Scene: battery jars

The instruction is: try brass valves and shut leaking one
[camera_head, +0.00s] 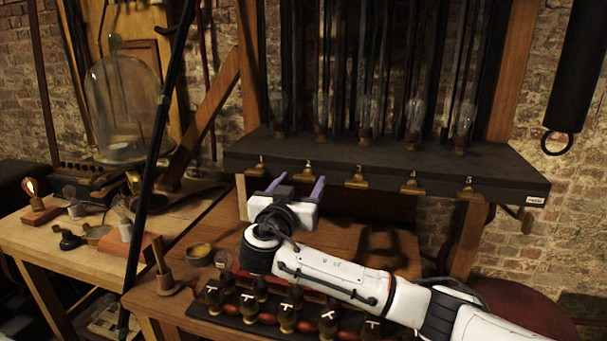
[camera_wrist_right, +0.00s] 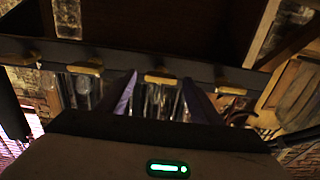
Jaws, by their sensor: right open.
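Several brass valves run along the front edge of a dark shelf (camera_head: 400,162): valve 1 (camera_head: 256,170), valve 2 (camera_head: 307,175), valve 3 (camera_head: 356,182), valve 4 (camera_head: 412,190) and valve 5 (camera_head: 468,194). Glass tubes (camera_head: 363,112) stand above them. My right gripper (camera_head: 297,187) is open and empty, its purple fingers pointing up toward the shelf edge below valves 1 and 2. In the right wrist view, a brass valve (camera_wrist_right: 160,77) shows between the fingertips (camera_wrist_right: 163,90), apart from them. I cannot make out a leak. My left gripper is out of view.
A wooden post (camera_head: 160,265) and a small dish (camera_head: 199,251) are on the workbench. A glass bell (camera_head: 122,105) stands at left. A black cylinder (camera_head: 582,60) hangs at right.

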